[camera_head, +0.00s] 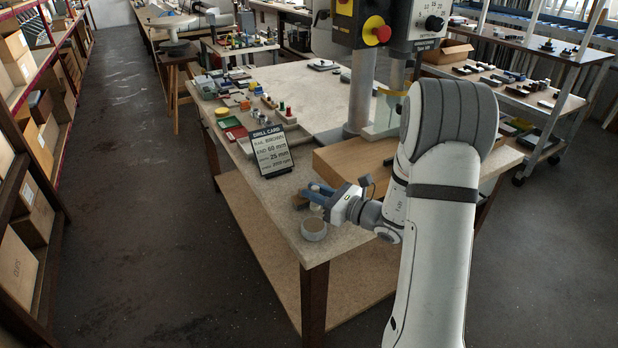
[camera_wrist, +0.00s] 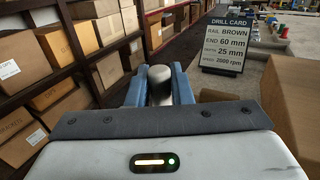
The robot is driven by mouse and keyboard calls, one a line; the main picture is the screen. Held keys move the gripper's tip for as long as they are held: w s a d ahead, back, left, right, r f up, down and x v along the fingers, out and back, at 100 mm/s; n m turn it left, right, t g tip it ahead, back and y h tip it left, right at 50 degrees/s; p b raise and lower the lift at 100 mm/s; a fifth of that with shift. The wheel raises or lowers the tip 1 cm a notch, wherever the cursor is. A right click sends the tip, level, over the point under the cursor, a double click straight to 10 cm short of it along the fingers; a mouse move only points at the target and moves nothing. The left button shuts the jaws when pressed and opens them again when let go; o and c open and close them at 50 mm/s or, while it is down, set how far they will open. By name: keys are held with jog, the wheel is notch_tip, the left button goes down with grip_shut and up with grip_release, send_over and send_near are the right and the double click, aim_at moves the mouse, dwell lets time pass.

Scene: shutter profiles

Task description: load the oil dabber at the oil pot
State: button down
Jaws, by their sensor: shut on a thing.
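My gripper (camera_head: 317,193) is over the near corner of the pale bench, with its blue fingers pointing left. In the wrist view the fingers (camera_wrist: 160,88) are closed on a grey, rounded-top piece, which I take to be the oil dabber (camera_wrist: 160,82). Its lower end is hidden there, and I cannot make it out clearly in the head view. The oil pot (camera_head: 314,229), a small round pale cup, stands on the bench just below and in front of my gripper. The gripper is apart from the pot's rim.
A drill card (camera_head: 271,151) stands behind the gripper. A small brown block (camera_head: 300,201) is beside the fingers. A large brown block (camera_head: 345,160) lies by the drill press column (camera_head: 361,95). Small coloured parts line the bench's far left. The bench edge is close to the pot.

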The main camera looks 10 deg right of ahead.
aim_at(314, 207)
jog(key=shift+w, duration=0.3)
jog(key=shift+f+b, duration=1.8)
jog(key=shift+f, duration=1.05)
jog(key=shift+s+f+b, duration=0.1)
jog(key=shift+f+b, duration=0.5)
jog(key=shift+f, duration=0.05)
jog(key=shift+r+p, duration=2.25)
jog(key=shift+r, duration=1.4)
